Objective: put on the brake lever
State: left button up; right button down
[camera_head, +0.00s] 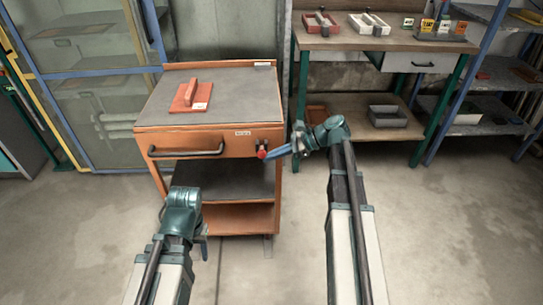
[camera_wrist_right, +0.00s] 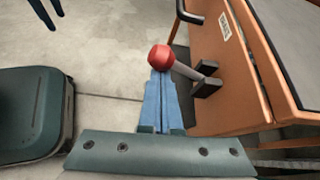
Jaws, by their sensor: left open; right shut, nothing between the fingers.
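The brake lever is a short grey rod with a red ball knob (camera_head: 262,152) on the front right of the orange cart (camera_head: 228,141). In the right wrist view the lever (camera_wrist_right: 187,70) sticks out from a dark bracket on the cart panel. My right gripper (camera_head: 272,154) has its blue fingers (camera_wrist_right: 160,80) pressed together, with the tips right at the red knob. I cannot tell whether they touch it; the knob is not between them. My left gripper (camera_head: 204,240) hangs low in front of the cart, away from the lever, its fingers mostly hidden by the wrist.
A red block with a handle (camera_head: 191,95) lies on the cart's dark top. A dark pull handle (camera_head: 187,152) is on the cart's front. A workbench (camera_head: 370,40) with trays and bins stands behind to the right. Open floor (camera_head: 450,220) lies to the right.

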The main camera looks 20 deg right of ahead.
pick_arm(q)
jog(key=shift+r, duration=0.45)
pick_arm(e)
jog(key=shift+w+r, duration=0.15)
jog(key=shift+r, duration=0.25)
pick_arm(q)
jog(key=shift+p, duration=0.35)
pick_arm(e)
jog(key=shift+r, duration=0.1)
pick_arm(q)
notch_tip(320, 180, down, 4)
jog(key=b, duration=0.4)
pick_arm(e)
notch_tip(320, 180, down, 4)
pick_arm(q)
jog(key=shift+s+d+r+p, duration=0.1)
jog(key=shift+d+r+p, duration=0.1)
jog(key=shift+r+p, duration=0.65)
jog(key=shift+s+d+r+p, duration=0.1)
jog(key=shift+d+r+p, duration=0.05)
jog(key=shift+r+p, duration=0.75)
jog(key=shift+s+d+r+p, duration=0.1)
jog(key=shift+d+r+p, duration=0.1)
jog(key=shift+r+p, duration=0.65)
pick_arm(e)
jog(key=w+v, duration=0.1)
jog(key=v, duration=0.9)
jog(key=shift+d, duration=0.55)
